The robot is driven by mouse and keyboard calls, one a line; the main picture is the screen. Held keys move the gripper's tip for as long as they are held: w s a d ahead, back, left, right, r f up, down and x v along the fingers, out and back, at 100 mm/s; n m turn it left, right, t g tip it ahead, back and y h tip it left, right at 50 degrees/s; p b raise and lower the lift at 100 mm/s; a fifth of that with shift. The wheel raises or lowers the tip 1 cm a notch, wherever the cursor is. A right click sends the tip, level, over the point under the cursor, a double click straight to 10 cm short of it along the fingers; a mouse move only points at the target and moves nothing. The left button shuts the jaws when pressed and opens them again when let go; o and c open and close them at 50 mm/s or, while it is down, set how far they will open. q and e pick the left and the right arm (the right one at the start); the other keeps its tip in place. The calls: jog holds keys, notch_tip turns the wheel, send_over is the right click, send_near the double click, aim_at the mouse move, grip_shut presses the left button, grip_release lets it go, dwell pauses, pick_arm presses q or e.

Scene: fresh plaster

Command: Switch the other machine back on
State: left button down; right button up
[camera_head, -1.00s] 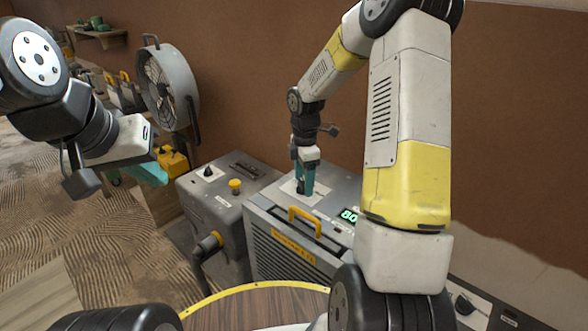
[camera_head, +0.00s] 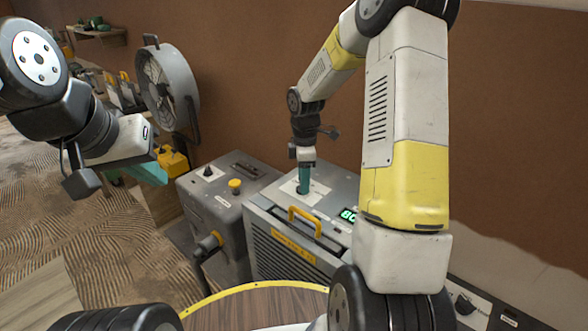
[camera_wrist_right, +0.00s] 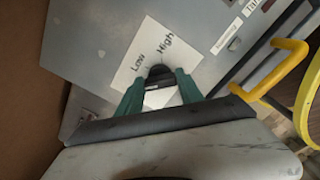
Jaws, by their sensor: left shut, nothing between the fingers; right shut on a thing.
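The grey machine (camera_head: 262,212) with a yellow handle (camera_head: 304,219), a front grille and a green lit display (camera_head: 348,215) stands against the wall. On its top is a white plate marked Low and High (camera_wrist_right: 138,60), with a black knob (camera_wrist_right: 158,73). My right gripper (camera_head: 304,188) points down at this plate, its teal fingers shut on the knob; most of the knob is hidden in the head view. A second grey machine (camera_head: 222,208) stands to its left, with a black knob (camera_head: 208,171) and a yellow button (camera_head: 235,184). My left gripper (camera_head: 152,173) is shut and empty, in the air at left.
A large grey fan (camera_head: 168,88) stands behind the second machine. A round wooden top with a yellow rim (camera_head: 250,289) is in front. My right arm covers part of the right side. A small label Running (camera_wrist_right: 224,37) is near the Low-High plate.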

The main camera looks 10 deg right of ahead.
jog(key=m, duration=0.5)
jog(key=shift+m, duration=0.3)
jog(key=m, duration=0.5)
jog(key=shift+a, duration=0.15)
jog(key=m, duration=0.5)
jog(key=shift+s+m, duration=0.1)
jog(key=shift+m, duration=0.3)
jog(key=m, duration=0.4)
jog(key=shift+r+m, duration=0.1)
jog(key=shift+m, duration=0.2)
jog(key=o, duration=1.4)
